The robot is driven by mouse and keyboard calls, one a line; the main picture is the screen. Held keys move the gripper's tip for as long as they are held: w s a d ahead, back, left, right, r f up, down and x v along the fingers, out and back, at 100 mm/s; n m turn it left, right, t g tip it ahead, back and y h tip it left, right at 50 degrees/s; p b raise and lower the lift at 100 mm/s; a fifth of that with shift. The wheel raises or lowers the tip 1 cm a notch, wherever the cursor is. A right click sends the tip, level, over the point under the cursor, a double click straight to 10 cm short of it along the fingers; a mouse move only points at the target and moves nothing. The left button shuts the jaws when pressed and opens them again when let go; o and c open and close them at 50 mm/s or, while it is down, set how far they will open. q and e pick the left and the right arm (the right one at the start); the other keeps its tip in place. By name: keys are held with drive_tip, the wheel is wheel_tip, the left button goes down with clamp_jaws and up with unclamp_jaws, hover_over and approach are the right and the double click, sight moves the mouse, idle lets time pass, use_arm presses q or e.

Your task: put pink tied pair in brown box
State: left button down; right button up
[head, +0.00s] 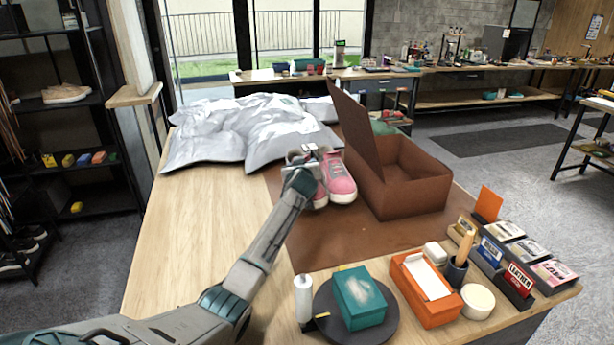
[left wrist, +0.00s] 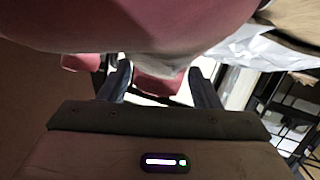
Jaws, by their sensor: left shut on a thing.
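The pink tied pair (head: 341,182) is a pair of pink sneakers with white toes and soles, just left of the brown box. My left gripper (head: 303,155) is shut on the pair at its back left side. In the left wrist view the pink shoes (left wrist: 130,22) fill the top of the picture, with the gripper's fingers (left wrist: 160,85) below them. The brown box (head: 408,200) stands on the brown mat with its lid (head: 354,125) raised on the left side. Its inside looks empty where I can see it. I cannot tell whether the shoes touch the mat. My right gripper is not in view.
White plastic bags (head: 240,130) lie at the table's back left. A dark round disc (head: 390,333) with a teal block (head: 359,297), a white bottle (head: 303,298), an orange box (head: 426,290) and several small product boxes (head: 518,282) line the front right. The table's left side is bare.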

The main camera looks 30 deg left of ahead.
use_arm(q)
drive_tip(key=shift+w+f, duration=0.15)
drive_tip(key=shift+f, duration=0.1)
drive_tip(key=shift+s+f, duration=0.2)
drive_tip(key=shift+f, duration=0.35)
drive_tip(key=shift+f+p, duration=0.4)
drive_tip(key=shift+f, duration=0.8)
drive_tip(key=c, duration=0.9)
unclamp_jaws()
drive_tip(key=shift+f, duration=0.2)
drive_tip(key=o, duration=0.4)
drive_tip(key=shift+o, duration=0.3)
drive_tip(key=shift+s+r, duration=0.1)
drive_tip(key=shift+d, duration=0.1)
